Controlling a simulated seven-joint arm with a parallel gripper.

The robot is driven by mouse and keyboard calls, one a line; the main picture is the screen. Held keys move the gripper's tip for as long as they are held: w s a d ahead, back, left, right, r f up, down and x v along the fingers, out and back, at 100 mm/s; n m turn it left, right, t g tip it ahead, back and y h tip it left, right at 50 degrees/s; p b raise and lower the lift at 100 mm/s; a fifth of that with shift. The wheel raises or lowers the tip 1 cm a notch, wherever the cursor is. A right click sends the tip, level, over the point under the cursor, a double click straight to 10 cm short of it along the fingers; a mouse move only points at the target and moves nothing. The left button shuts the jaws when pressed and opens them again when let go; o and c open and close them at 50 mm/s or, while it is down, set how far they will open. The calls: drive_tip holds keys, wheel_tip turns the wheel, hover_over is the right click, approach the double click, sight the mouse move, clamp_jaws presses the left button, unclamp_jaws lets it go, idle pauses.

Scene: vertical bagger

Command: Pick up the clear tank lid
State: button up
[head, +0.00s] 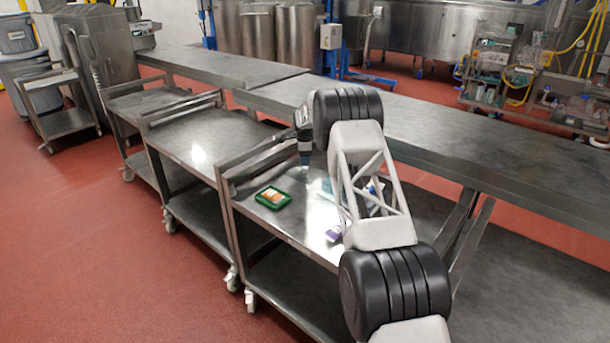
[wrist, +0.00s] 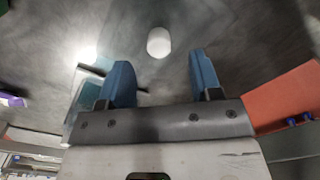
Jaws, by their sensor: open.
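My gripper (wrist: 162,75) is open, with two blue fingers spread apart and nothing between them. In the head view my gripper (head: 305,158) hangs low over the rear part of the nearest cart's top. A clear, pale-edged piece (wrist: 84,88), possibly the tank lid, lies on the metal top, left of and partly behind the left finger in the wrist view. A pale, see-through patch (head: 324,188) also shows in the head view, partly hidden by my arm. A small white rounded piece (wrist: 158,42) shows beyond the fingertips; I cannot tell what it is.
A green tray with an orange label (head: 272,197) lies on the cart top (head: 285,222). A purple-and-white box (head: 335,233) lies nearer my arm; a purple item (wrist: 12,100) shows at the wrist view's left. A long steel table (head: 440,135) runs behind the cart.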

sight(305, 168)
drive_tip(key=shift+s+d+f, duration=0.1)
drive_tip(key=shift+f, duration=2.45)
clamp_jaws()
drive_tip(key=shift+r, duration=0.1)
drive_tip(key=shift+r, duration=4.9)
